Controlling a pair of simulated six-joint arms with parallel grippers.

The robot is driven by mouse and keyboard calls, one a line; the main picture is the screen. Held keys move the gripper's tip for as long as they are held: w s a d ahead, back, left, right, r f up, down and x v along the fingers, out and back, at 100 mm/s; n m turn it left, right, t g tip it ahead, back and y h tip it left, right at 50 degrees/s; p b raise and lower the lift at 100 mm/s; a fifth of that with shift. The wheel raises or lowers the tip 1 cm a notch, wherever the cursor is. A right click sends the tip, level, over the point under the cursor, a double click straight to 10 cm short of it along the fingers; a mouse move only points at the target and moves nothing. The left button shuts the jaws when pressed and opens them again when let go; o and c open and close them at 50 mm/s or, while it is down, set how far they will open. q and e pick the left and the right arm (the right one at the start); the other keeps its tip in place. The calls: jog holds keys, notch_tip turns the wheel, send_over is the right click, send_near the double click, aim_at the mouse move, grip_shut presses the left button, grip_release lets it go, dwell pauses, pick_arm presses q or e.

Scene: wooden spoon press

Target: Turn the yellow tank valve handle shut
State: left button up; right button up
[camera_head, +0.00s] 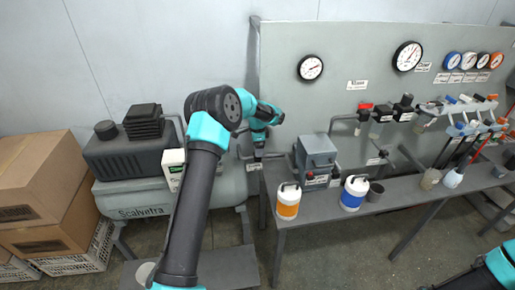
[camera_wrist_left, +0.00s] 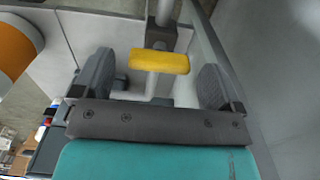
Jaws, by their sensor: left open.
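The yellow valve handle (camera_wrist_left: 160,61) is a short flat bar in the left wrist view, lying crosswise in the picture in front of a grey valve and pipe (camera_wrist_left: 161,18). My left gripper (camera_wrist_left: 156,76) is open, with one finger on each side of the handle and a visible gap at both ends. In the head view my left arm reaches to the right end of the grey tank (camera_head: 145,203), and the handle cannot be made out there behind the wrist and gripper.
A grey bench (camera_head: 405,186) stands right of the tank, holding an orange-banded canister (camera_head: 288,203) and a blue-banded canister (camera_head: 354,194). A panel (camera_head: 345,60) with gauges rises behind it. Cardboard boxes (camera_head: 45,185) stand at the left.

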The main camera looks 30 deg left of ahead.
pick_arm(q)
notch_tip(320, 180, up, 16)
jog(key=shift+r, duration=0.2)
dwell(0.6)
